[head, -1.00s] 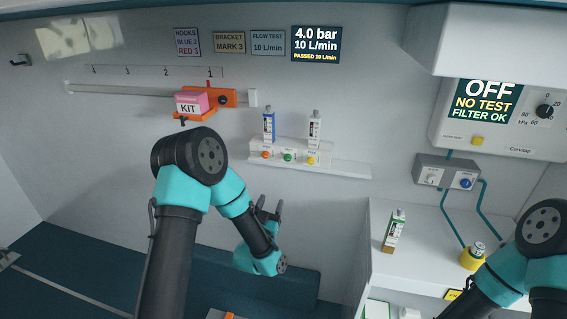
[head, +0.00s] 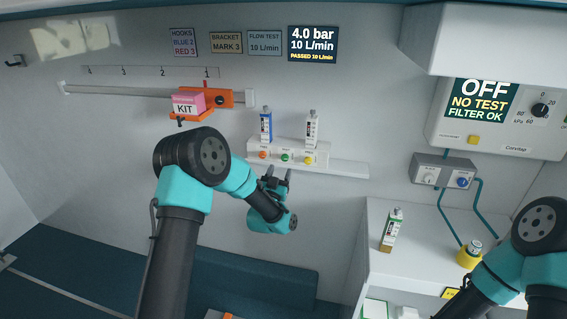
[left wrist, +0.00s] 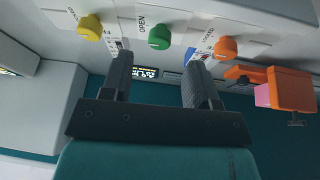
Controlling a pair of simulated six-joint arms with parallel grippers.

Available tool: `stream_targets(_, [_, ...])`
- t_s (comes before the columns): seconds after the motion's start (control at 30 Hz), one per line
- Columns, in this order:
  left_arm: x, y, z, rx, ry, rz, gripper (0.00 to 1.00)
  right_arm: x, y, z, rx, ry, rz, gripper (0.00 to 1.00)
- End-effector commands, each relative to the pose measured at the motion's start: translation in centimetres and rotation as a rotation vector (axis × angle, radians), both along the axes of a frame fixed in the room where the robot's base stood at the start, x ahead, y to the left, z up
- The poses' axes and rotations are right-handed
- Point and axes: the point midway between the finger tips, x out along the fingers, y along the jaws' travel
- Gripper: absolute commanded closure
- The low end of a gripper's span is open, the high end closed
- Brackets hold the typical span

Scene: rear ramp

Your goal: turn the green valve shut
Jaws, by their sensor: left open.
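The green valve (head: 286,156) is a small round knob on the white wall panel, between an orange knob (head: 263,154) and a yellow knob (head: 309,159). In the left wrist view the green valve (left wrist: 159,38) has the word OPEN beside it, with the yellow knob (left wrist: 91,27) to its left and the orange knob (left wrist: 225,47) to its right. My left gripper (head: 275,177) is open and empty just below the green valve, apart from it. In the left wrist view its two fingers (left wrist: 160,75) are spread below the knob. My right gripper is out of view.
A blue-labelled bottle (head: 266,125) and a white one (head: 311,128) stand above the knobs, over a narrow shelf (head: 345,168). An orange bracket with a pink kit (head: 188,104) is at upper left. A counter (head: 420,235) with a bottle (head: 391,230) is at right.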

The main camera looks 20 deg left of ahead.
Motion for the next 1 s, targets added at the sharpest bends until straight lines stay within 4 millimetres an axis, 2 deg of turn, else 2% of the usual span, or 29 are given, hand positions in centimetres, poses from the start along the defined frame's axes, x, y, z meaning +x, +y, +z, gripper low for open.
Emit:
stream_targets(0.1, [1.9,-0.1,0.9,0.000,-0.003,0.001,0.45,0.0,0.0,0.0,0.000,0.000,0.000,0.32])
stream_targets(0.3, [4.0,-0.2,1.6,0.000,-0.001,0.001,0.45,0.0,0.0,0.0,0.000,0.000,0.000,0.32])
stream_targets(0.7, [4.6,-0.2,1.9,0.000,0.001,0.000,0.45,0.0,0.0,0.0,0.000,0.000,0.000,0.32])
stream_targets(1.0, [4.6,-0.2,1.9,0.000,0.000,0.000,0.74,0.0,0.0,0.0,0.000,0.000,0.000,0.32])
